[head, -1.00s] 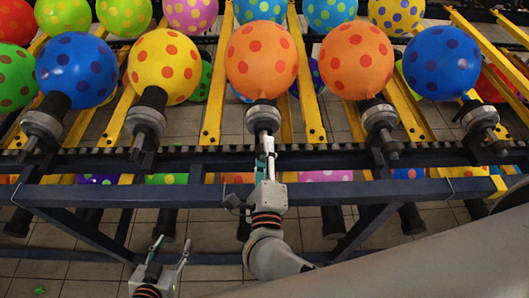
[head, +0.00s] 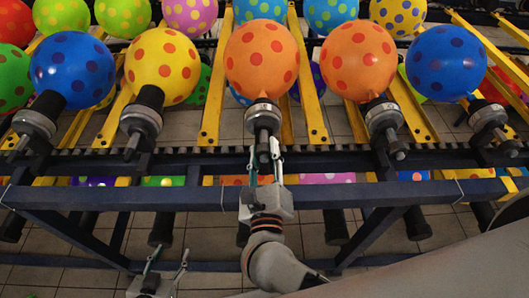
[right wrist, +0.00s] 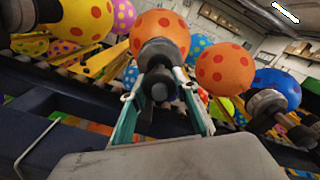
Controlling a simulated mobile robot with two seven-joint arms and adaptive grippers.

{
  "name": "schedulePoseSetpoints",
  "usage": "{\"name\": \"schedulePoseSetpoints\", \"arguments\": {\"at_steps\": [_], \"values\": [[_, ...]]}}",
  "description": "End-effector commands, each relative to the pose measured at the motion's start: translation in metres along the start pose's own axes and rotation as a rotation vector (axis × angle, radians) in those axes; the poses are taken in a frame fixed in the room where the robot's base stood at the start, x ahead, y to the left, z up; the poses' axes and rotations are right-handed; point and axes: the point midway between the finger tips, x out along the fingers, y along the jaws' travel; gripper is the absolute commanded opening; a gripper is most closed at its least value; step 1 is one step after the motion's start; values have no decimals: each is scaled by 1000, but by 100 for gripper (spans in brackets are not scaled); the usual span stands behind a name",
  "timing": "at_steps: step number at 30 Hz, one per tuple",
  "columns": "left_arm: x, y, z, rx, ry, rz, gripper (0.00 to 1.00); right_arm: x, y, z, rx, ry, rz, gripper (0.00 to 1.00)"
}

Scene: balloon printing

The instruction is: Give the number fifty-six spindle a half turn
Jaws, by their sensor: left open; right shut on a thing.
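The middle spindle (head: 262,118) has a grey collar with a small pale label, too small to read in the head view. It carries an orange balloon (head: 261,62) with red dots, held above the rack. My right gripper (head: 264,155) is shut on this spindle's lower end, with one finger on each side. In the right wrist view the spindle's dark knob (right wrist: 160,88) sits between the two green-and-grey fingers. My left gripper (head: 166,262) is open and empty, low in the head view, below the blue rail and apart from the spindles.
Neighbouring spindles carry a yellow balloon (head: 162,67) on the left and another orange balloon (head: 357,60) on the right. Blue balloons (head: 72,71) stand at both ends of the row. A blue rail (head: 400,191) crosses in front. Tiled floor shows below.

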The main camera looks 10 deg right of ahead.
Motion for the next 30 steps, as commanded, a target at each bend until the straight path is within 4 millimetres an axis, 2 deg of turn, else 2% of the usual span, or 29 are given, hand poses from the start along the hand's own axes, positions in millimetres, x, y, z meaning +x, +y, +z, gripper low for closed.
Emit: {"name": "schedulePoseSetpoints", "arguments": {"at_steps": [12, 13, 14, 15, 25, 30], "values": [[0, -1, -3, 0, 6, -1, 47, 0, 0, 0, 6, 2, 1, 8], [0, -1, -4, 0, 7, -1, 47, 0, 0, 0, 6, 2, 1, 37], [0, -1, -4, 0, 7, -1, 47, 0, 0, 0, 5, 2, 1, 45], [0, -1, -4, 0, 7, -1, 47, 0, 0, 0, 5, 2, 1, 47], [-1, -1, 1, 3, 0, 0, 47, -2, 0, 0, 5, 1, 1, 47], [-1, 0, 0, 2, 1, 0, 47, -20, 1, -1, 5, 4, 3, 47]]}}
